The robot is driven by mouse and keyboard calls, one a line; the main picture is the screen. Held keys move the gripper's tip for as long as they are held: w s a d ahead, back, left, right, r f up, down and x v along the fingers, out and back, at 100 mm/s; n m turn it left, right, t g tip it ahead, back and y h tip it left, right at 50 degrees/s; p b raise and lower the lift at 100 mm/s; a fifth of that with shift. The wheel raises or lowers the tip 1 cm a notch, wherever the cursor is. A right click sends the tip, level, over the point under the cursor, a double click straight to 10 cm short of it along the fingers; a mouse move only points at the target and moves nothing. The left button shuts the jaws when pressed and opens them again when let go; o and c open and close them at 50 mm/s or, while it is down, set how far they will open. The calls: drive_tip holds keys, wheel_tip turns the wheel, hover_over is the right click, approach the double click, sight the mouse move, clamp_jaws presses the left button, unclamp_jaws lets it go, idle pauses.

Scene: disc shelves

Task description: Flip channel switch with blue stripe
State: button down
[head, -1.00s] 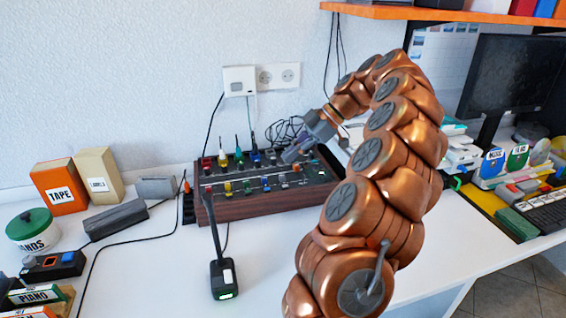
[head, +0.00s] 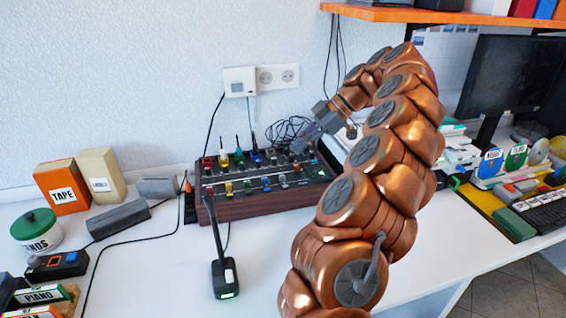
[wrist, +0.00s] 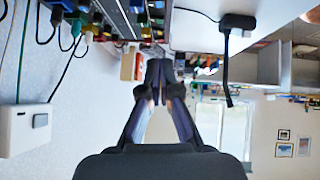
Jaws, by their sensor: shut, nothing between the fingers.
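The channel mixer (head: 262,207), a dark box with wooden sides, stands on the white desk against the wall. Coloured plugs and small caps cover its top in rows, among them a blue plug (head: 256,161) at the back and a blue cap (head: 266,183) near the front. Which switch bears the blue stripe is too small to tell. My gripper (head: 297,146) is shut and empty above the mixer's right back part. In the wrist view, its fingertips (wrist: 159,72) meet, and the mixer (wrist: 115,18) shows upside down at the top. My gripper hides part of the mixer.
Cables (head: 285,130) lie behind the mixer. A black device with a stalk (head: 224,278) stands in front of it. Boxes, including an orange TAPE box (head: 62,188), stand to the left. A monitor (head: 510,75) is at right. The desk in front is mostly clear.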

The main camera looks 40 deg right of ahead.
drive_tip(key=shift+w+d+p, duration=0.2)
drive_tip(key=shift+w+p, duration=0.2)
drive_tip(key=shift+p, duration=0.3)
drive_tip(key=shift+w+f, duration=0.1)
hover_over(267, 189)
drive_tip(key=d, duration=0.2)
drive_tip(key=f, duration=0.6)
drive_tip(key=shift+s+a+f+p, duration=0.1)
drive_tip(key=shift+s+f+p, duration=0.15)
drive_tip(key=shift+s+p, duration=0.1)
drive_tip(key=f, duration=0.3)
drive_tip(key=shift+w, duration=0.3)
drive_tip(key=shift+f, duration=0.65)
drive_tip(key=shift+w+f, duration=0.1)
